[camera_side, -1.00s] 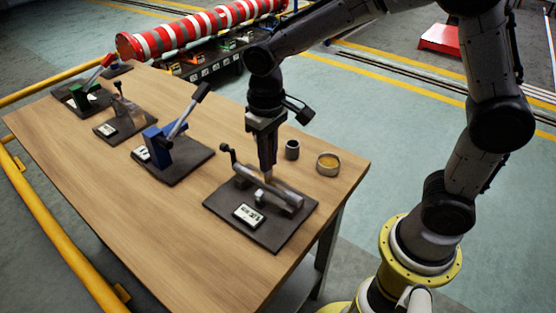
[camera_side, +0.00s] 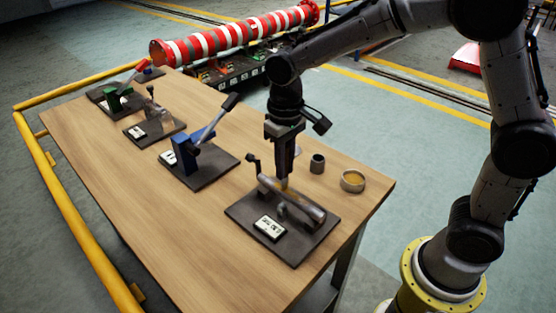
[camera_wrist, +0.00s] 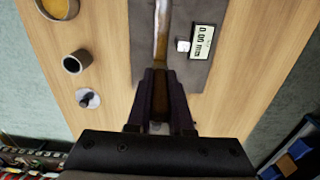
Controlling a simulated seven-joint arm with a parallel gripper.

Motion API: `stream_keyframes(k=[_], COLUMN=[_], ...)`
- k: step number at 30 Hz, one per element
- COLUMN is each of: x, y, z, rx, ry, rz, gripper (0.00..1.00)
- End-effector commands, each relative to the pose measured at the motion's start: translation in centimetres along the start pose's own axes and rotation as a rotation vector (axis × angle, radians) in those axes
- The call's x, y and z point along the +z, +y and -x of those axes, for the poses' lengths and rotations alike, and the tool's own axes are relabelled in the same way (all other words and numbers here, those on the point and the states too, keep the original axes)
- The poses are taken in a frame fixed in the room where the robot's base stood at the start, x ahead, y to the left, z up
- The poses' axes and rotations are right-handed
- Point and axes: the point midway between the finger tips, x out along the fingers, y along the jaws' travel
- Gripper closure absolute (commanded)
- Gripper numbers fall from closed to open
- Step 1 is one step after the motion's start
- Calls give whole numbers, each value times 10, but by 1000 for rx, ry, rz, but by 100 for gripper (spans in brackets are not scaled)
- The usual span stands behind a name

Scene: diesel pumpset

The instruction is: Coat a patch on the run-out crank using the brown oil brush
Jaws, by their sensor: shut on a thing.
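The run-out crank (camera_side: 305,205) is a grey shaft lying across supports on a dark base plate (camera_side: 300,244), with a black-knobbed arm at its far left end. My gripper (camera_side: 283,176) points down over the shaft, shut on the brown oil brush (camera_wrist: 160,95). The brush is upright between the jaws, and its tip appears to touch the shaft in the side view. Amber colour shows on the shaft around the tip. The wrist view shows the shaft (camera_wrist: 162,30) running ahead of the jaws. The gripper hides part of the brush.
An amber-filled pot (camera_side: 352,181) and a dark cup (camera_side: 317,164) stand right of the plate. A gauge display (camera_side: 269,227) lies on the plate. A blue lever fixture (camera_side: 187,152) stands to the left, with further fixtures beyond. The table front is clear.

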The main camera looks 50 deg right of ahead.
Motion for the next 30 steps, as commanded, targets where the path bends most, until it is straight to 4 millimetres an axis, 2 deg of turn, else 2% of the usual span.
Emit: stream_keyframes(k=[24,26,28,30], x=[75,75,74,75], y=[2,2,2,2], z=[0,4,20,24], rx=[0,0,-2,0], ry=[-1,1,6,1], rz=[1,0,0,0], gripper=[100,100,100,100])
